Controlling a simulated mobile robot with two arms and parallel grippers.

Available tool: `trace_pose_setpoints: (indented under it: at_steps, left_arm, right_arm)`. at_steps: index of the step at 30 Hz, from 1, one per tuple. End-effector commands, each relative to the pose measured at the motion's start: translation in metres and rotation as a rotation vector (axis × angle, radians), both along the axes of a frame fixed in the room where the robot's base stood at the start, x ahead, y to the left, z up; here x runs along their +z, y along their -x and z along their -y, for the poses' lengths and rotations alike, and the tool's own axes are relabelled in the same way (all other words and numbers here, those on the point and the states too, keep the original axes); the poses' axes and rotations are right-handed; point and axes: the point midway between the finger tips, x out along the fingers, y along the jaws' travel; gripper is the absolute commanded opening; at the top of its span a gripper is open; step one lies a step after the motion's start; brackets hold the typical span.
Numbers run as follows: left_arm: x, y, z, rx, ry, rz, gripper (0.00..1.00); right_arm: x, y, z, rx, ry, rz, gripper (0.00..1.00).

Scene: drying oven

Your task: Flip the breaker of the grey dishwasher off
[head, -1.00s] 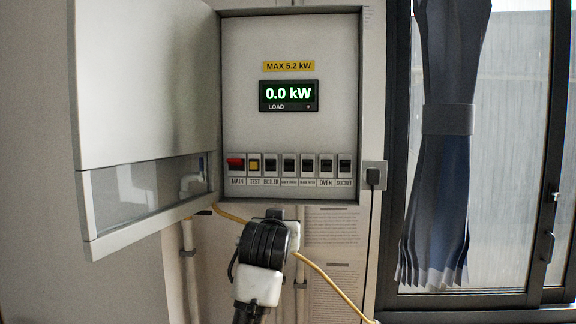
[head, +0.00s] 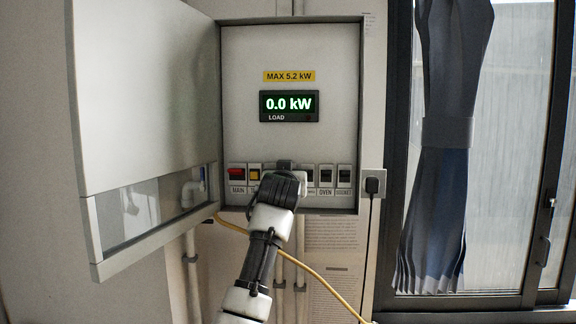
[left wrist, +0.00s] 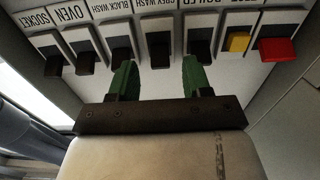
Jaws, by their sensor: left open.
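In the head view the open breaker box (head: 335,60) has a row of switches along its bottom. My left gripper (head: 285,164) is raised in front of the middle of this row and hides the grey wash breaker there. In the left wrist view, where the labels appear upside down, the green fingers of my left gripper (left wrist: 160,72) are apart and empty. The black grey wash breaker (left wrist: 160,55) shows between them, with the black wash breaker (left wrist: 121,48) behind the left finger and the boiler breaker (left wrist: 200,48) behind the right one. Contact cannot be told. My right gripper is not in view.
The red main switch (head: 236,173) and yellow test switch (head: 254,174) are left of the gripper; the oven breaker (head: 326,175) is to its right. The box door (head: 145,100) stands open at left. A plug (head: 372,185) and yellow cable (head: 315,273) are nearby.

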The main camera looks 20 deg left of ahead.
Motion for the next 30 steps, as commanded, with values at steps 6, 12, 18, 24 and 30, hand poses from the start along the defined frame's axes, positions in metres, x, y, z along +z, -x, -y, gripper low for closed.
trace_pose_setpoints:
  at_steps: [6, 12, 18, 24, 30]
  left_arm:
    - [0.001, -0.016, -0.004, 0.001, -0.001, -0.001, 0.49]
    - [0.0, -0.019, -0.004, 0.0, 0.001, 0.001, 0.49]
    - [-0.001, -0.019, -0.004, 0.0, 0.001, 0.001, 0.44]
    - [0.0, -0.019, -0.004, 0.0, 0.001, 0.001, 0.14]
    - [-0.002, -0.019, -0.004, 0.0, 0.0, 0.007, 0.0]
  right_arm:
    - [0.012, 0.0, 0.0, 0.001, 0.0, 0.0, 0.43]
    - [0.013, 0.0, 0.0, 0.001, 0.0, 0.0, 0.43]
    - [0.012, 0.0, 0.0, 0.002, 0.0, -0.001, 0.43]
    - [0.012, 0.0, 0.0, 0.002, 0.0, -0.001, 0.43]
    - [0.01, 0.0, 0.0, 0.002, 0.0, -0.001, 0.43]
